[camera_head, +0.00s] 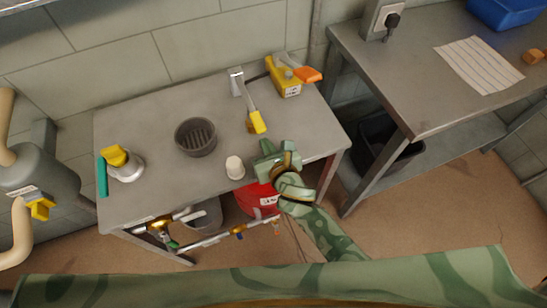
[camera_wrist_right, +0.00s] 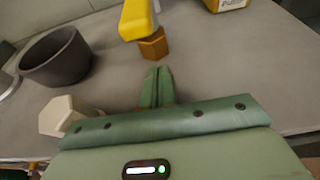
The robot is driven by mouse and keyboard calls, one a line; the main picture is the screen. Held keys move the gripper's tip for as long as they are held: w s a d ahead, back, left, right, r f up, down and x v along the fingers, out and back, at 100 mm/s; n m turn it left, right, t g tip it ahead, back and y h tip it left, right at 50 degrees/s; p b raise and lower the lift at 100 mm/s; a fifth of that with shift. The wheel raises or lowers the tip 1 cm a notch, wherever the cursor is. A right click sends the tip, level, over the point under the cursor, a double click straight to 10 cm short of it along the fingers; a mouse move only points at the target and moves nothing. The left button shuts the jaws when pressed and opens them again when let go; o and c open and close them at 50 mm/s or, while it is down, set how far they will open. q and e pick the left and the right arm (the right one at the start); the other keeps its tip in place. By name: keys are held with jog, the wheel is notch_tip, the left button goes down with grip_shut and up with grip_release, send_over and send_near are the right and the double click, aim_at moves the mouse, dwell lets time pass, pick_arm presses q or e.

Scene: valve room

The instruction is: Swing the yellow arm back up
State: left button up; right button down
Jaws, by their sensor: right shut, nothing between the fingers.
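The yellow arm (camera_head: 257,122) is a grey lever with a yellow end, running from a grey upright post (camera_head: 237,82) near the back of the workbench toward the front. In the right wrist view its yellow end (camera_wrist_right: 138,18) shows above a brown hexagonal piece (camera_wrist_right: 153,46); whether they touch is unclear. My right gripper (camera_head: 264,146) is shut and empty, just in front of the yellow end and apart from it. Its closed fingers (camera_wrist_right: 157,82) point at the brown piece. My left gripper is not in view.
On the bench (camera_head: 140,205) stand a dark round bowl (camera_head: 196,137), a white hexagonal piece (camera_head: 235,168), a yellow knob (camera_head: 115,156) and a yellow box (camera_head: 285,77) with an orange handle. A red bucket (camera_head: 257,200) is below. A second table (camera_head: 420,90) stands at right.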

notch_tip(320, 180, up, 3)
jog(key=shift+s+r+p, duration=0.15)
jog(key=shift+p, duration=0.45)
jog(key=shift+s+r, duration=0.1)
jog(key=shift+r, duration=0.25)
